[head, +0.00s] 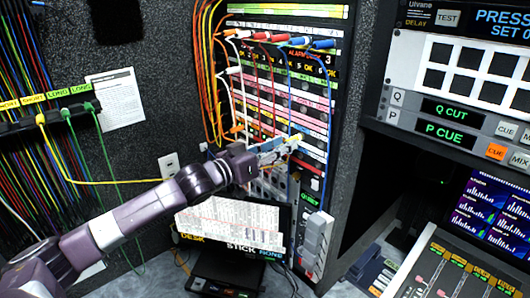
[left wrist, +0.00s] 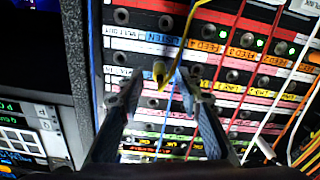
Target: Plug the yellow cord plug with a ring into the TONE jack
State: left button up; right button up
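The yellow cord plug (left wrist: 158,73) shows between the fingertips of my left gripper (left wrist: 159,76) in the left wrist view, in front of the jack panel. A gap appears on each side of the plug, so the fingers look open around it. In the head view the yellow plug (head: 293,140) is just beyond the left gripper (head: 273,148), at the panel. Whether it is seated in a jack, and in which one, I cannot tell. I cannot read a TONE label. My right gripper is not in view.
Red, blue and white plugs (head: 283,39) with hanging cords fill the upper rows of the jack panel (head: 300,105). Orange cords (head: 203,75) hang at its left. A cord rack (head: 50,112) is on the left wall. Consoles (head: 465,85) stand at the right.

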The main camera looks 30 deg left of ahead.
pick_arm(q)
jog(key=v, duration=1.1)
jog(key=shift+s, duration=0.2)
dwell(0.7)
